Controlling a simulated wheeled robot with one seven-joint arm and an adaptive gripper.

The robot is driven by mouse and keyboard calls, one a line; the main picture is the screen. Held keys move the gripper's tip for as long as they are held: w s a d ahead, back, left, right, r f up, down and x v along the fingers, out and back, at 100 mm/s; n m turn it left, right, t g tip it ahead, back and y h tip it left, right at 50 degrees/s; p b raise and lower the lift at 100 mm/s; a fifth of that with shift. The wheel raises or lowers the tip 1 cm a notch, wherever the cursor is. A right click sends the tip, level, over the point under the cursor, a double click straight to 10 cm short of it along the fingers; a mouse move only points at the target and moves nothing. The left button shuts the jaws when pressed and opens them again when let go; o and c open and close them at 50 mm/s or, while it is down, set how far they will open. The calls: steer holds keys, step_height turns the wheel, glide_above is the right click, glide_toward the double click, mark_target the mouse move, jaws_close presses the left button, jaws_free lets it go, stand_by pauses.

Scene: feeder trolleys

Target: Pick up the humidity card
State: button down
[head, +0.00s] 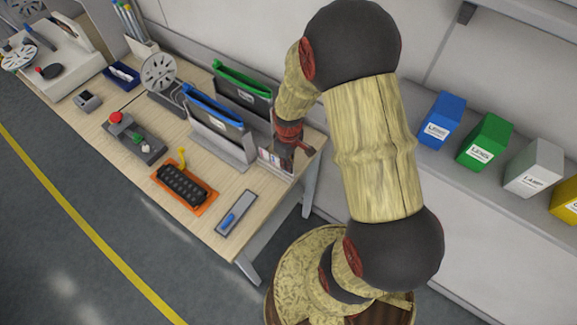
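A small pale card with coloured marks (268,158), likely the humidity card, is at the right end of the wooden table (215,225). It stands upright in or against a small light holder (275,172). My gripper (291,157), dark red, is right at this card's right side and covers part of it. I cannot tell whether the gripper touches the card or whether its fingers are open or shut.
Left of the gripper stand a blue-topped folder (214,107) and a green-topped one (243,85) in grey holders. Coloured boxes (485,142) line the right shelf.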

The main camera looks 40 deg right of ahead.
steer(key=shift+r, duration=0.4)
step_height(320, 180, up, 2)
steer(key=shift+r, duration=0.1)
steer(key=s+a+r+p, duration=0.1)
steer(key=s+a+r, duration=0.3)
steer(key=a+r, duration=0.5)
steer(key=a, duration=0.4)
steer(key=shift+a+r+p, duration=0.2)
steer(key=shift+r+p, duration=0.15)
steer(key=shift+r, duration=0.05)
steer(key=shift+s, duration=0.1)
